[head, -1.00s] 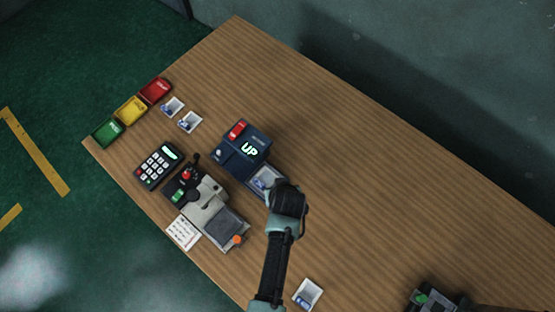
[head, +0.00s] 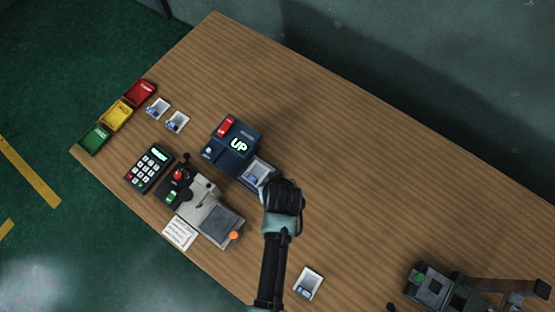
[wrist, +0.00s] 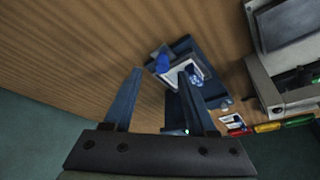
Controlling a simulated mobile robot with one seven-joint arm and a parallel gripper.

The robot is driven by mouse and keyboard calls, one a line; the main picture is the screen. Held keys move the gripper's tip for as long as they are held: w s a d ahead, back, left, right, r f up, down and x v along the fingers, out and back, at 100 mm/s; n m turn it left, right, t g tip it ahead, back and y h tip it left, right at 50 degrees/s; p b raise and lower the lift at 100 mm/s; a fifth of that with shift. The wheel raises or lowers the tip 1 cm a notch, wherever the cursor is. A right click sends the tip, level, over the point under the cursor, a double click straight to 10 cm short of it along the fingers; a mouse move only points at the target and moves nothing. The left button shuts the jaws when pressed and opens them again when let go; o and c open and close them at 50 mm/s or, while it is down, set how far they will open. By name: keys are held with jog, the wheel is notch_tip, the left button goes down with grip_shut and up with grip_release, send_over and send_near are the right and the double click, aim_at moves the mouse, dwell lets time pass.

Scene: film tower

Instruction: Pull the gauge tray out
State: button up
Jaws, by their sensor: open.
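The gauge (head: 232,140) is a dark blue box with a red part and a lit "UP" on top. A blue upright piece (wrist: 162,61) shows between the fingertips. I cannot tell whether the fingers touch it.
A grey machine (head: 205,207) with a red knob stands close left of my arm. The table's right middle is clear.

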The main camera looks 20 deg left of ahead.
jog(key=v, duration=0.9)
dwell(0.3)
